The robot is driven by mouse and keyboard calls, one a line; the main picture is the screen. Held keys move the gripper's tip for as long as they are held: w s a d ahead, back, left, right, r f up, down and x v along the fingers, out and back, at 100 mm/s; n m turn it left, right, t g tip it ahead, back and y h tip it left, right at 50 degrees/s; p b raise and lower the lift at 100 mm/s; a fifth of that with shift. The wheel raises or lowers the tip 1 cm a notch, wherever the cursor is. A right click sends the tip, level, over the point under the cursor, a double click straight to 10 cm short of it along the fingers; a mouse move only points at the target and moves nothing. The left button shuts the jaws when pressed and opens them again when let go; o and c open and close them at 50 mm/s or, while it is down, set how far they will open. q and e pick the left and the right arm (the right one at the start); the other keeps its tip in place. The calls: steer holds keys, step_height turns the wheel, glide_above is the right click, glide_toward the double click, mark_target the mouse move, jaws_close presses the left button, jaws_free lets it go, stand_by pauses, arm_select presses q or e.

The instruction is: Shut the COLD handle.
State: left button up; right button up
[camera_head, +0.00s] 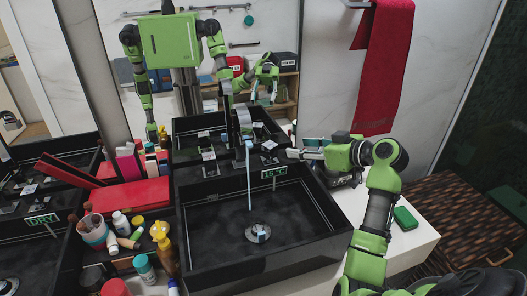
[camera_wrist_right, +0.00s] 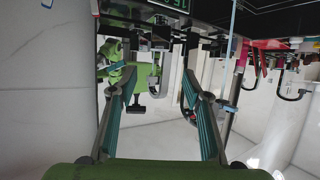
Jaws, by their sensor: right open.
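A tall dark faucet (camera_head: 243,122) stands behind the black basin (camera_head: 205,262), and a stream of water (camera_head: 249,180) runs from it to the drain. A small pale tag (camera_head: 270,144) sits right of the faucet and another (camera_head: 208,155) left of it; I cannot read either, and the COLD handle cannot be made out clearly. My right gripper (camera_head: 294,150) is just right of the right tag, pointing left, empty. In the right wrist view its two fingers (camera_wrist_right: 157,55) are spread apart. My left gripper shows only as a reflection in the mirror.
A green display (camera_head: 274,172) on the rim reads about 15 °C. A green sponge (camera_head: 405,218) lies on the white counter at right. The mirror behind reflects my body.

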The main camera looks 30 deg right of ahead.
mark_target(272, 146)
steer(key=p+x, duration=0.2)
steer(key=x, duration=1.1)
steer(key=shift+f, duration=0.1)
steer(key=shift+x, duration=0.85)
arm_select(q)
steer(key=shift+w+r, duration=0.55)
steer(key=shift+r, duration=0.35)
arm_select(e)
steer(key=shift+f, duration=0.1)
steer(key=shift+s, duration=0.1)
steer(key=c, duration=1.1)
